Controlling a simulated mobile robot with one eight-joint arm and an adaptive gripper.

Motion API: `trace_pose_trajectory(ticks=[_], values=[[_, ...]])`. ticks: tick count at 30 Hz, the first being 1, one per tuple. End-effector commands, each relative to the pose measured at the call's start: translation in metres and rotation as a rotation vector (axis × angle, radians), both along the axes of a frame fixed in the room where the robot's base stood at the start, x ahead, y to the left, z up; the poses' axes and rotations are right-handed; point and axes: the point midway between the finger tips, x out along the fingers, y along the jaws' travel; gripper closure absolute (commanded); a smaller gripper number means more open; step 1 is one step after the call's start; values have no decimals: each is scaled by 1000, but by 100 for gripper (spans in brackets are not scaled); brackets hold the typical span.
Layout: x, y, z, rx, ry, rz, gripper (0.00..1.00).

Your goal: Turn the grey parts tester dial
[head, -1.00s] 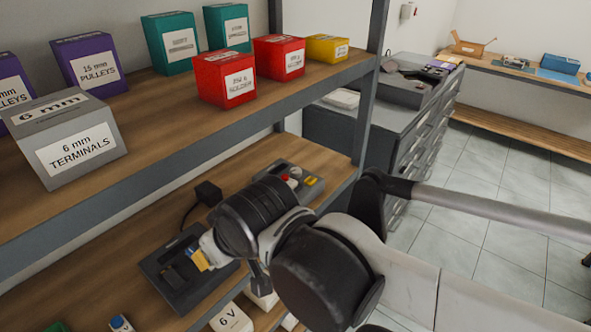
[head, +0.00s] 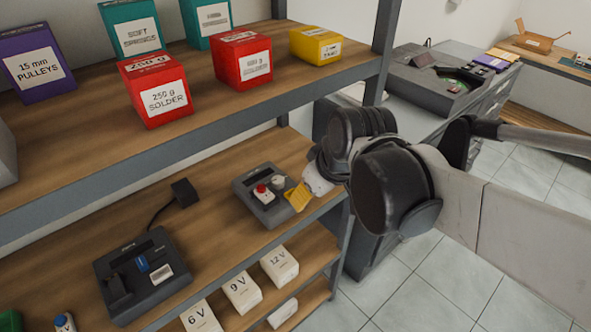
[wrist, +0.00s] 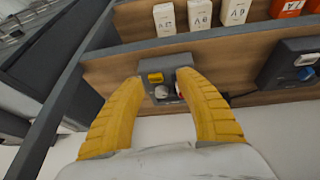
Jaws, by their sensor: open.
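The grey tester (head: 250,204) sits on the middle wooden shelf, near its right end. It carries a pale grey dial (head: 276,181) and a red button (head: 262,196). My gripper (head: 297,196) is at its right side; yellow finger pads show there. In the wrist view the open fingers (wrist: 162,80) frame the tester (wrist: 182,62) from both sides. Its dial (wrist: 162,92) and a yellow part (wrist: 155,78) lie between the fingertips. The red button is mostly hidden by a finger there. Nothing is gripped, and I cannot tell whether a finger touches the tester.
A second dark device (head: 120,260) with a blue knob stands to the left, beside a black plug adapter (head: 185,192). The upper shelf edge (head: 200,135) overhangs, holding red, green, purple and yellow boxes. White battery boxes (head: 241,292) stand below. A shelf post (head: 384,40) is close to my arm.

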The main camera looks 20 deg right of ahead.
Motion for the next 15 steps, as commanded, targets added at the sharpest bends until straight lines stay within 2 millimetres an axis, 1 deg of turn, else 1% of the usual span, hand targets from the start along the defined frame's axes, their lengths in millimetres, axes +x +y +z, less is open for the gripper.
trace_pose_trajectory(ticks=[1, 4, 8, 12, 15], values=[[7, -5, 2, -6, 15, 27, 59], [21, -13, 0, -17, 48, 110, 59], [44, -29, -8, -22, 94, 258, 59], [70, -52, -27, -10, 125, 465, 59], [82, -67, -44, 5, 127, 601, 59]])
